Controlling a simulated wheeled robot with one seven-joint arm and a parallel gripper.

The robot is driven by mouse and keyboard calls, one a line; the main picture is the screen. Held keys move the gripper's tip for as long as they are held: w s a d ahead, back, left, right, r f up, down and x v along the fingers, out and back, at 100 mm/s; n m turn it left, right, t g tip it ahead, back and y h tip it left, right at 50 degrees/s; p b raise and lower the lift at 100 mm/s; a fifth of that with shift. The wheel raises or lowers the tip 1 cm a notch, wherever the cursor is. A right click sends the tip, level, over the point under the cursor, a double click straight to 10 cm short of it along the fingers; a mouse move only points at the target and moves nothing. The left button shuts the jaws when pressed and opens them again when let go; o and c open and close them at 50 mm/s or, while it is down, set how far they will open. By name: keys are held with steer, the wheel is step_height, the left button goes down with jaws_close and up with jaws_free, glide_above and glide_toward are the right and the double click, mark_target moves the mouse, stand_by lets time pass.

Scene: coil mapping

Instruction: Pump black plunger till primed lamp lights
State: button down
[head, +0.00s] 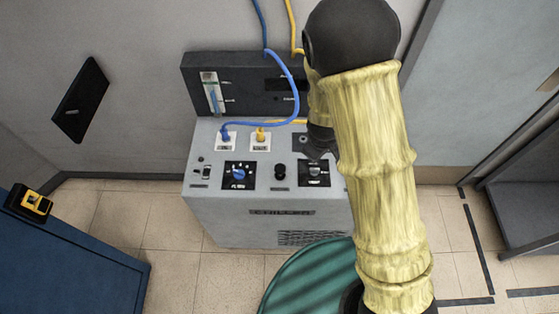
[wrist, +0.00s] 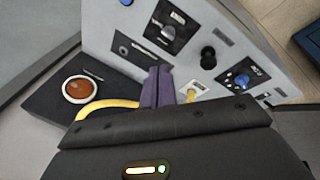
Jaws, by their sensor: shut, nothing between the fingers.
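The chiller (head: 270,222) is a grey box with a black back panel (head: 262,99). The black plunger (head: 280,171) is a round knob on its top face, between a blue dial (head: 239,172) and a silver-grey knob (head: 315,170). It also shows in the wrist view (wrist: 208,56). My gripper (wrist: 158,70) has its purple fingers closed together and empty, over the chiller top, left of the plunger and apart from it. In the head view my arm largely hides it. A round amber disc in a pale ring (wrist: 77,89) sits on the black panel; I cannot read its label.
A blue hose (head: 292,68) and a yellow hose (head: 291,25) run to fittings at the back of the chiller top. A blue cabinet (head: 75,262) with a yellow-black item (head: 30,203) stands at the left. A dark shelf (head: 520,190) stands at the right.

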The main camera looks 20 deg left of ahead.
steer(key=a+f+n+t+h+p, duration=0.1)
steer(key=a+f+n+t+p, duration=0.1)
steer(key=a+f+n+p, duration=0.3)
steer(key=n+t+p, duration=0.3)
steer(key=n, duration=0.6)
glide_above(278, 170)
steer(key=shift+r+b, duration=0.1)
steer(key=shift+b, duration=0.2)
steer(key=shift+m, duration=0.3)
step_height(278, 170, down, 7)
steer(key=b, duration=0.6)
steer(key=shift+d+f, duration=0.15)
steer(key=shift+f, duration=0.05)
steer(key=shift+s+f+b, duration=0.1)
steer(key=shift+f+b, duration=0.3)
steer(key=shift+f, duration=0.35)
